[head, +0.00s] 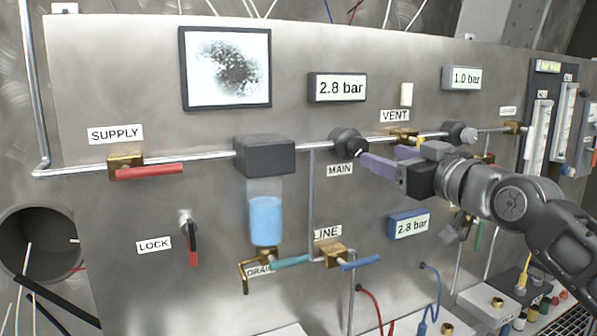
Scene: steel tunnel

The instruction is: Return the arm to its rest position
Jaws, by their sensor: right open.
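My right arm (512,205) comes in from the right edge, dark grey and black, and reaches left across the panel. Its gripper (381,160) has purple fingers that point left and stand apart with nothing seen between them. The fingertips are close to the black MAIN knob (348,144), just right of and below it; I cannot tell whether they touch. The gripper and wrist cover part of the pipe area below the VENT label (395,116). My left gripper is not in view.
A steel panel (110,235) carries a red SUPPLY handle (150,171), a grey box (265,156) over a blue-filled cup (266,218), a LOCK key switch (189,235), teal DRAIN (290,262) and blue LINE (361,263) handles and pressure displays. Hoses hang at lower right.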

